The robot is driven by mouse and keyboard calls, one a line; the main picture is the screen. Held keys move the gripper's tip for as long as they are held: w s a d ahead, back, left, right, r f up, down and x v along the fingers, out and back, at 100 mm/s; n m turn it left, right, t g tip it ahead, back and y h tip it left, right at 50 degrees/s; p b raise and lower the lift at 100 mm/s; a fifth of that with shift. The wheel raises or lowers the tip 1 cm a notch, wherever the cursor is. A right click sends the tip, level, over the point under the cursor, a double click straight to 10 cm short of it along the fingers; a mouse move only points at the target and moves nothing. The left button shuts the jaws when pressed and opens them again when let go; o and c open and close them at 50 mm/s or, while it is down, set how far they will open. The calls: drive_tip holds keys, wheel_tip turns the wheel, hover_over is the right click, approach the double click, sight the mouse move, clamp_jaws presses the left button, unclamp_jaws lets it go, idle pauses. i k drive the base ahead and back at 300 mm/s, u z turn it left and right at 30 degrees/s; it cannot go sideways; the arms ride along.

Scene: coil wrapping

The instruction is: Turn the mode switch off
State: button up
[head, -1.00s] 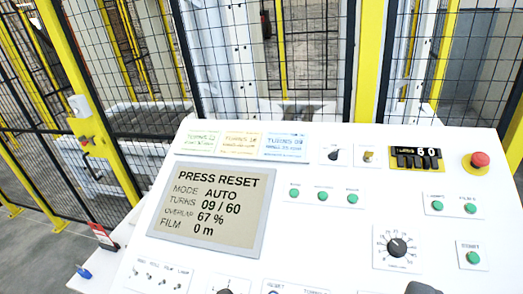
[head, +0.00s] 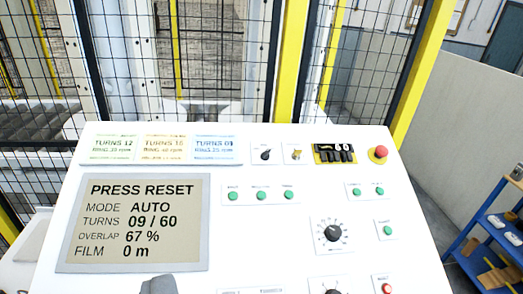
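The white control panel (head: 228,236) fills the middle of the view. A small black selector knob (head: 265,156) sits near its top, pointing sideways; it may be the mode switch, but its label is too small to read. Beside it is a brass key-like switch (head: 296,154). The screen (head: 140,222) reads PRESS RESET, MODE AUTO, TURNS 09 / 60, OVERLAP 67 %, FILM 0 m.
Yellow-framed mesh fencing (head: 291,62) stands behind. A blue shelf rack (head: 490,240) is at the right.

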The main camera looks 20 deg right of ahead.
sight(265, 156)
drive_tip(key=u, duration=0.1)
drive_tip(key=i, duration=1)
drive_tip(key=z, duration=0.05)
